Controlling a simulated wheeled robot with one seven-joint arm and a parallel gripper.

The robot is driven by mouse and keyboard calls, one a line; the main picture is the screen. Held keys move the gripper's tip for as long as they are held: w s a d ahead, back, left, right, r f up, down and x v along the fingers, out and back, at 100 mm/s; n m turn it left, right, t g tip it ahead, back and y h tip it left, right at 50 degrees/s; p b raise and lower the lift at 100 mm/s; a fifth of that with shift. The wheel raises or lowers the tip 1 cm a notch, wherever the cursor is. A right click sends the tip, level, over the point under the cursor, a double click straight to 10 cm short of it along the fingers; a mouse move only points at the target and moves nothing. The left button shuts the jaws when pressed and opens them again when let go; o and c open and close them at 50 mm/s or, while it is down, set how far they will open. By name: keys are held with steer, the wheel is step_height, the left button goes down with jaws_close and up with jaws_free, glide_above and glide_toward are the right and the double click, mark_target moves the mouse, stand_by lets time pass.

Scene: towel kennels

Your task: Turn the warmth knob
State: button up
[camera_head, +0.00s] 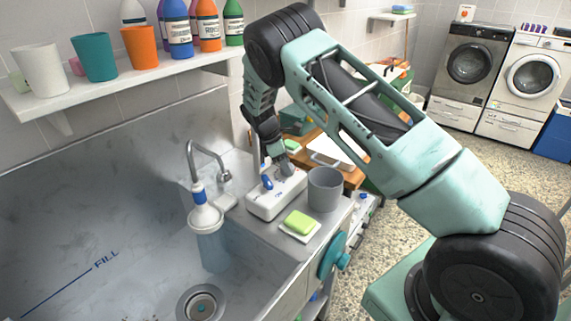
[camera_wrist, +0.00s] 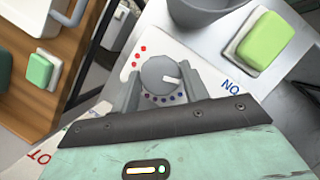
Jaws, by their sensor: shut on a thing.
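The warmth knob (camera_wrist: 158,73) is a round grey dial with a white pointer mark, on the white control box (camera_head: 270,203) at the sink's edge. In the wrist view the pointer points right. Red dots lie on the dial's left and blue dots around its lower side. My gripper (camera_wrist: 161,82) has a grey finger on either side of the knob and is shut on it. In the head view my gripper (camera_head: 285,168) reaches down to the box and hides the knob.
A grey cup (camera_head: 325,189) and a green soap on a white dish (camera_head: 300,223) stand close by the box. A blue lever (camera_head: 267,182) rises from the box. The tap (camera_head: 207,154) and steel basin lie to the left.

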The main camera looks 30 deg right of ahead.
steer(key=m+g+y+b, duration=0.1)
steer(key=m, duration=0.2)
steer(key=shift+w+f+m+b, duration=0.1)
steer(key=shift+m+b, duration=0.2)
steer(key=shift+m, duration=0.1)
steer(key=m, duration=0.2)
steer(key=m+g+y+b, duration=0.1)
steer(key=m, duration=0.1)
steer(key=shift+w+d+m, duration=0.1)
steer(key=shift+d+m, duration=0.05)
steer(key=shift+m, duration=0.15)
steer(key=m+y+b, duration=0.1)
steer(key=m+y, duration=0.1)
steer(key=m, duration=0.2)
steer(key=shift+d+m, duration=0.1)
steer(key=shift+m, duration=0.2)
steer(key=m+y, duration=0.2)
steer(key=m, duration=0.2)
steer(key=shift+d+m+b, duration=0.1)
steer(key=shift+m+b, duration=0.2)
steer(key=shift+b, duration=0.1)
steer(key=o, duration=1)
